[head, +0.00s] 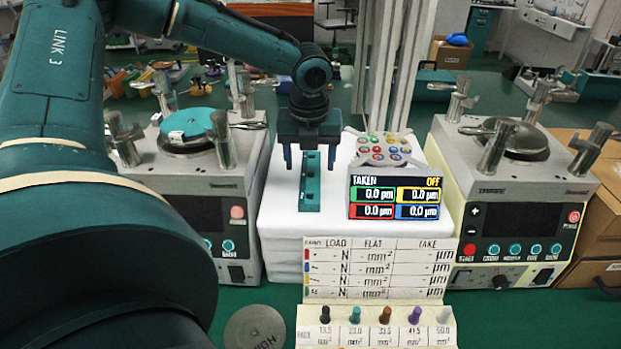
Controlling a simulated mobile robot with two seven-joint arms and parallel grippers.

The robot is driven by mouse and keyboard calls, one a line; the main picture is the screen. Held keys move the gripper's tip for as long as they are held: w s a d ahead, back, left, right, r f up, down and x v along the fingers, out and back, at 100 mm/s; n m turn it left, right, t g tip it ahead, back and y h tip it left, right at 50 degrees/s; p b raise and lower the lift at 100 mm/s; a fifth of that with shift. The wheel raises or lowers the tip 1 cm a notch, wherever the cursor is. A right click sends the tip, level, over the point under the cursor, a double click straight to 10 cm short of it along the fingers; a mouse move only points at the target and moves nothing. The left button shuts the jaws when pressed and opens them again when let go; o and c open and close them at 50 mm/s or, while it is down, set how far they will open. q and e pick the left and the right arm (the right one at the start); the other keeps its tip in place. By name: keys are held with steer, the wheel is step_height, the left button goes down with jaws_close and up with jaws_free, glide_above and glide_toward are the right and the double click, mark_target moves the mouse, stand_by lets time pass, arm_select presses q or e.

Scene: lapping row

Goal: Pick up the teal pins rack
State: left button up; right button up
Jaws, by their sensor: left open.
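A narrow teal pins rack (310,193) with a row of small recesses lies on a white block in the middle of the head view. It points away from me. My left gripper (310,163) is above its far part, pointing down and open. Its fingers show to the left and right of the rack, apart from it in the picture. I cannot tell how high the fingertips are. The gripper body hides what is behind it. My right gripper is not in view.
Right of the rack on the white block (275,213) are a dark readout panel (394,197) and a tray of coloured dots (384,149). Lapping machines stand left (200,165) and right (510,190). A chart card (378,270) and a row of coloured knobs (385,315) stand in front.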

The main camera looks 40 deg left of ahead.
mark_target(311, 170)
arm_select(q)
steer(key=f, duration=0.3)
steer(key=shift+w+a+f, duration=0.15)
steer(key=shift+w+f, duration=0.2)
steer(key=c, duration=1.1)
steer(key=shift+r, duration=0.15)
